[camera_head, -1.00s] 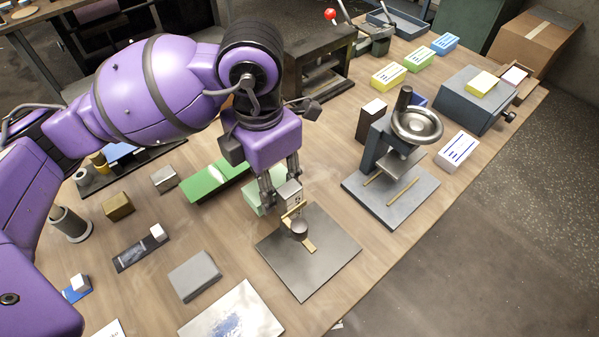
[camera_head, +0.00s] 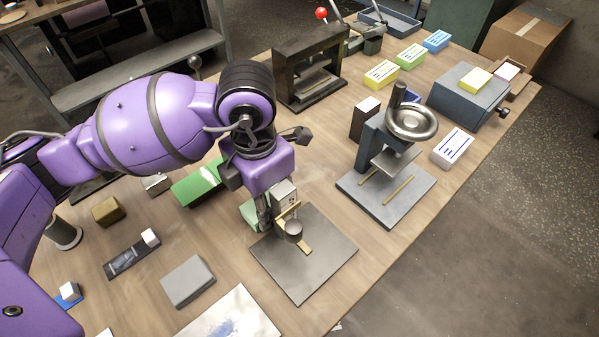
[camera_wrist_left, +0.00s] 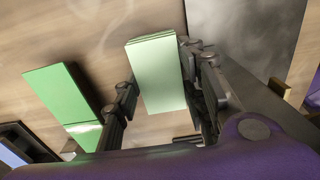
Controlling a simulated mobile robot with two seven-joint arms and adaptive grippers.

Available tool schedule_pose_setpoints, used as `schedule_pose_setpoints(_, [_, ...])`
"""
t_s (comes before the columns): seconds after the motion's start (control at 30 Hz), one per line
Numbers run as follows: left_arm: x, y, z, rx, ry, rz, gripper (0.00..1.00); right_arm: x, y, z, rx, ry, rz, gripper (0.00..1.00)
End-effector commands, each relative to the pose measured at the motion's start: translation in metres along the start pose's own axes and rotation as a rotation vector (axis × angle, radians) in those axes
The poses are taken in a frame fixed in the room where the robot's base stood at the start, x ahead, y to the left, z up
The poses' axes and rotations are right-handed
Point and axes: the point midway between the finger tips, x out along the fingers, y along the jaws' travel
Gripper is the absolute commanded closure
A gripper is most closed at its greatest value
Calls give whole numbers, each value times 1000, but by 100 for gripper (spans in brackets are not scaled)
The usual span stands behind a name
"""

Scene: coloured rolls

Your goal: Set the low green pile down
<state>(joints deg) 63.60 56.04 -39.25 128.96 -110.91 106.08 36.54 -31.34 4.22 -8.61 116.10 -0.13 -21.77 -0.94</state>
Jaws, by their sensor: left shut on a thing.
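The low pale green pile (camera_wrist_left: 156,72) is a short stack of sheets between the fingers of my left gripper (camera_wrist_left: 165,95) in the left wrist view. The gripper is shut on its sides. In the head view only an edge of the pale green pile (camera_head: 252,214) shows beside the gripper (camera_head: 272,208), low over the wooden table; the arm and a stamp device hide the rest. I cannot tell whether it touches the table. A brighter green block (camera_head: 197,186) lies to its left, apart from it, and also shows in the left wrist view (camera_wrist_left: 62,98). My right gripper is not in view.
A dark metal plate (camera_head: 318,262) with a small stamp device (camera_head: 293,232) stands right beside the gripper. A press with a handwheel (camera_head: 412,122) is further right. A grey block (camera_head: 187,281) lies in front. Bare wood shows between the grey block and the plate.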

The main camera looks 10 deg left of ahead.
Motion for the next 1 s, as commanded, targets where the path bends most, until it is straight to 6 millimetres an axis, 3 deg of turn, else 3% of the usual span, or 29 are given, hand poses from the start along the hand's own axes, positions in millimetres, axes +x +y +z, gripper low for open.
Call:
schedule_pose_setpoints(0.13, [2,0,0,0,1,0,90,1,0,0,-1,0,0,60])
schedule_pose_setpoints(0.17, [2,0,-1,0,1,0,59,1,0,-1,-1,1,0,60])
schedule_pose_setpoints(0.2, [2,0,-1,0,1,0,54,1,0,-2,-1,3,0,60])
schedule_pose_setpoints(0.57, [-2,0,0,0,1,0,54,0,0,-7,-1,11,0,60])
schedule_pose_setpoints(0.77, [-30,1,1,1,-4,2,54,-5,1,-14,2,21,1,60])
schedule_pose_setpoints(1.0, [-85,0,1,0,-4,2,54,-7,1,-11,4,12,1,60])
